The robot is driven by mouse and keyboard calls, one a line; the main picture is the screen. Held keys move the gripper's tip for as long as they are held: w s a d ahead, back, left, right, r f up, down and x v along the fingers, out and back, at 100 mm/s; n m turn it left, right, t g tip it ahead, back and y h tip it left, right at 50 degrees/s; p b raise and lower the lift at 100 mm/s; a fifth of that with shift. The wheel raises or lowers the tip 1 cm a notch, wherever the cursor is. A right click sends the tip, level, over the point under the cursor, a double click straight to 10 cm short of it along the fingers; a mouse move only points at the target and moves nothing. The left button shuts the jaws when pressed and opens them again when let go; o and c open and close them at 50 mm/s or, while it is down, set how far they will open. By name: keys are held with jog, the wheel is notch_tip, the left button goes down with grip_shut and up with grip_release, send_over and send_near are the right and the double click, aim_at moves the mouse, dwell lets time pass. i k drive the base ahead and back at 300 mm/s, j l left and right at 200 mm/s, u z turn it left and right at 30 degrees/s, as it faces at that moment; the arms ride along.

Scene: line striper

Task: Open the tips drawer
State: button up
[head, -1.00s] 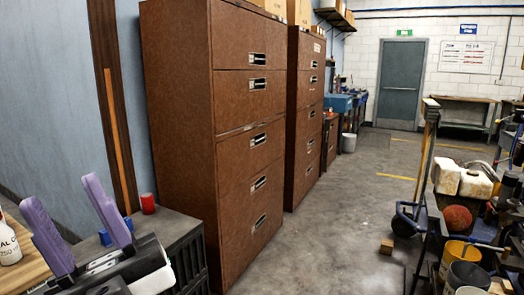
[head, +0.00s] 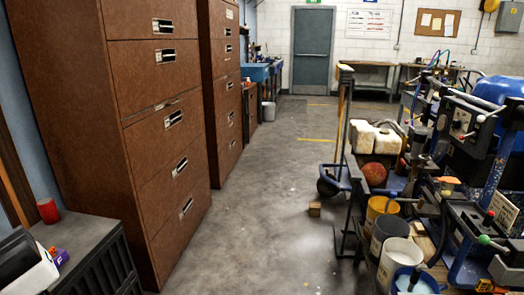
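A tall brown cabinet (head: 82,150) stands at the left in the head view. Its front has several stacked drawers with dark handles in pale plates, such as an upper one (head: 164,53) and a low one (head: 186,208). The drawers look shut; a thin pale line shows along the top edge of one middle drawer. A second brown cabinet (head: 226,100) with similar drawers stands behind it. I cannot read any label, so I cannot tell which drawer is the tips drawer. My gripper's purple fingers are out of view.
A dark low unit (head: 85,262) with a red cup (head: 48,210) stands at the near left. A cart with buckets (head: 391,238) and machinery crowd the right.

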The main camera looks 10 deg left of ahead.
aim_at(152, 142)
jog(key=i+j+u, duration=0.1)
jog(key=i, duration=0.45)
jog(key=i+j+u, duration=0.1)
jog(key=i+j, duration=0.2)
jog(key=i, duration=0.3)
jog(key=i+l, duration=0.1)
jog(key=i, duration=1.15)
jog(key=i+l+u, duration=0.45)
jog(key=i+l, duration=0.6)
jog(key=i, duration=0.15)
